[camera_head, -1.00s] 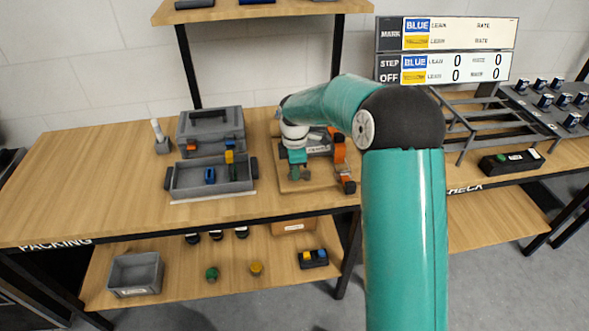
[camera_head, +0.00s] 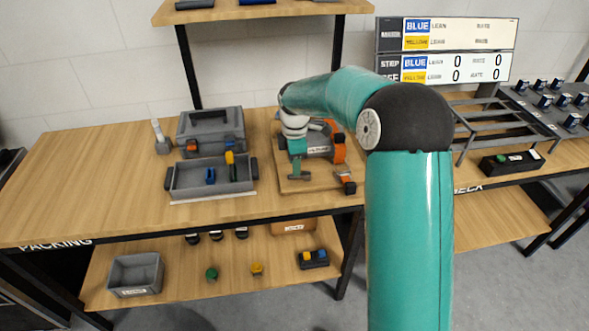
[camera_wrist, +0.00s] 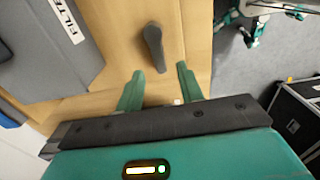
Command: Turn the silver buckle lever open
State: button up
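A dark grey lever (camera_wrist: 153,45) stands over the wooden board in the wrist view. I take it for the buckle lever, though it looks darker than silver. My gripper (camera_wrist: 157,70) is open and empty, its two teal fingers spread. The lever lies just beyond the fingertips, roughly in line with the gap. I cannot tell the height between them. In the head view my gripper (camera_head: 299,172) hangs over the wooden board (camera_head: 322,184), left of an orange and dark piece (camera_head: 346,182). I cannot make out the lever for certain there.
A grey box labelled FILTER (camera_wrist: 55,45) is close on the left in the wrist view, with an orange band (camera_head: 338,146) in the head view. A grey tray (camera_head: 190,188) stands left of the board. Floor lies beyond the table's front edge.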

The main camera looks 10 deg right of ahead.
notch_tip(320, 180, up, 10)
jog(key=shift+r, duration=0.15)
dwell(0.3)
